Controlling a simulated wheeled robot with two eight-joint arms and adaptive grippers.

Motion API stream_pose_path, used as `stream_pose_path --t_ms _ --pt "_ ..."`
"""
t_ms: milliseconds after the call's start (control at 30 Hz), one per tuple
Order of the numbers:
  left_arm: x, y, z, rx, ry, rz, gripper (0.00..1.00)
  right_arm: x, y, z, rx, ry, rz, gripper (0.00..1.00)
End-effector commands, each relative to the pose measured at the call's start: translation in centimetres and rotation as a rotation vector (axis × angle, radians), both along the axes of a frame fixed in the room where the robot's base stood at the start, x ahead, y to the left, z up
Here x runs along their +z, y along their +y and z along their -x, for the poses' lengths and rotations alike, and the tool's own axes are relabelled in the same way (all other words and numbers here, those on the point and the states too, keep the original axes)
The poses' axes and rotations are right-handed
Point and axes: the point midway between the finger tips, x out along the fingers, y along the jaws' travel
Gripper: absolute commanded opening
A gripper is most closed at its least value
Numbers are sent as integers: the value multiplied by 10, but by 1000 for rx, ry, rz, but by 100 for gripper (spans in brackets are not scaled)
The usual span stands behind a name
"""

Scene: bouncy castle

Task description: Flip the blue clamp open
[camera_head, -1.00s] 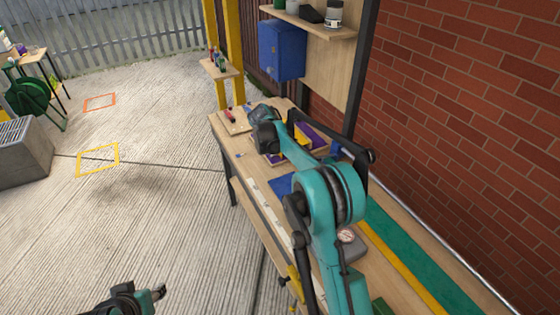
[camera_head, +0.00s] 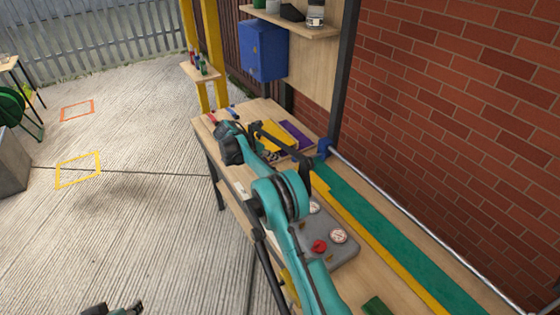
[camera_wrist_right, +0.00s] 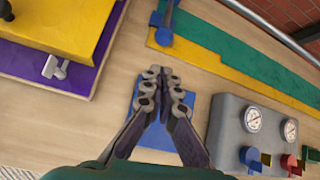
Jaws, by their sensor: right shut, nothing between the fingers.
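The blue clamp (camera_head: 324,148) stands at the wall side of the workbench, at the far end of the green and yellow strips. In the right wrist view a blue part with a grey bar, probably this clamp (camera_wrist_right: 163,35), shows at the top, ahead of my right gripper. My right gripper (camera_wrist_right: 163,74) is shut and empty, its fingertips together over the bench and apart from the clamp. In the head view my right arm hides its fingers. My left gripper (camera_head: 128,309) is cut off at the bottom edge, over the concrete; its jaws are unclear.
A grey gauge block (camera_wrist_right: 228,118) with coloured valves sits right of my right gripper. A blue plate (camera_wrist_right: 150,135) lies beneath it. A yellow and purple board (camera_wrist_right: 60,25) lies to the left. A brick wall (camera_head: 450,120) bounds the bench's right side.

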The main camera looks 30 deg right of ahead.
Motion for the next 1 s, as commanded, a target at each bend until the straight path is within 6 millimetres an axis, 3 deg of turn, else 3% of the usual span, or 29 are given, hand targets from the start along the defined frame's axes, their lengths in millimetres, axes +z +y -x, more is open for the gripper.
stream_pose_path --t_ms 500,1000 --pt "-30 0 0 0 0 0 40 -61 -58 1 -1 -1 -1 0" --pt "-30 0 0 0 0 0 40 -64 -65 2 -1 -1 -4 0"
